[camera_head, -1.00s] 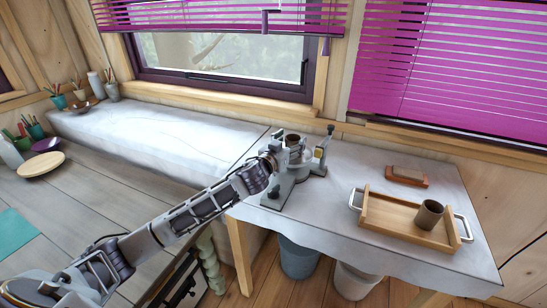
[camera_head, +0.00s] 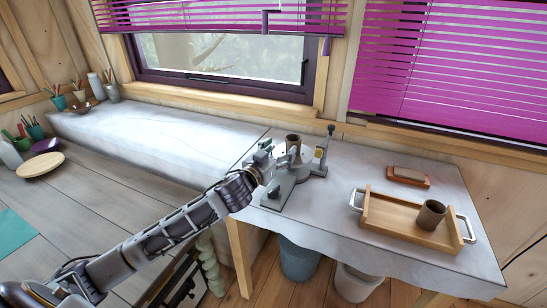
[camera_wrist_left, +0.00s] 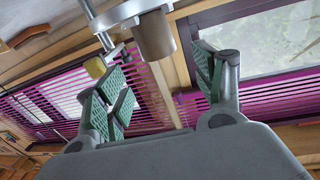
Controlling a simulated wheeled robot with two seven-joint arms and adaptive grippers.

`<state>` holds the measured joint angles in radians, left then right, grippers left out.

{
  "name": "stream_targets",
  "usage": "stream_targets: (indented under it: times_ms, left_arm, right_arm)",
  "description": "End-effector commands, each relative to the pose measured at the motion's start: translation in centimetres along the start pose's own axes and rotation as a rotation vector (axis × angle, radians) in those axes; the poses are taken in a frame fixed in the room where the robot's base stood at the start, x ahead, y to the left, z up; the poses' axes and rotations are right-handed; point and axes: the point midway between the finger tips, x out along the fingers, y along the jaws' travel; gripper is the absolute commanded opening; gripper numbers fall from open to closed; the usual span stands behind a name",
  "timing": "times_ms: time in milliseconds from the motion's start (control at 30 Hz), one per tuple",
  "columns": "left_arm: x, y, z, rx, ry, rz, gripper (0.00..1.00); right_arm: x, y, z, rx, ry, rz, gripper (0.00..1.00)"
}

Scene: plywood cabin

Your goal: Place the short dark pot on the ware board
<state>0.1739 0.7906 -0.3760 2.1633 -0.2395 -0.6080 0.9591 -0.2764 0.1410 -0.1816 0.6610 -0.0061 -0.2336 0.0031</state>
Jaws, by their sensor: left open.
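A dark brown pot (camera_head: 293,142) stands upright on the grey metal stand on the cloth-covered table. It also shows, tilted in the picture, at the top of the left wrist view (camera_wrist_left: 154,36). My left gripper (camera_head: 267,155) is just left of this pot in the head view, apart from it. Its green-padded fingers are spread in the wrist view (camera_wrist_left: 160,85), with nothing held between them. A second brown pot (camera_head: 430,214) stands on the wooden board with metal handles (camera_head: 394,221) at the right. My right gripper is out of view.
The metal stand (camera_head: 291,190) has a base plate and upright posts close to the pot. A small block on a reddish-brown base (camera_head: 408,176) lies behind the board. Two buckets (camera_head: 299,260) stand under the table. Bare cloth lies between stand and board.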

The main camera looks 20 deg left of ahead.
Motion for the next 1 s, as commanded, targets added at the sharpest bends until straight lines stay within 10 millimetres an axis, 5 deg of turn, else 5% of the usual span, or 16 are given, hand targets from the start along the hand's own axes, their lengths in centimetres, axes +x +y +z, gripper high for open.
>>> stream_targets:
  times_ms: [500, 1000]
  left_arm:
    - [-3.0, 0.0, 0.0, 0.0, -0.001, 0.0, 0.69]
    - [-3.3, 0.0, 0.0, 0.001, 0.0, 0.0, 0.69]
  right_arm:
    - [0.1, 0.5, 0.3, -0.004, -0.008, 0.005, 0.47]
    - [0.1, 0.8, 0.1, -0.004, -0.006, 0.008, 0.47]
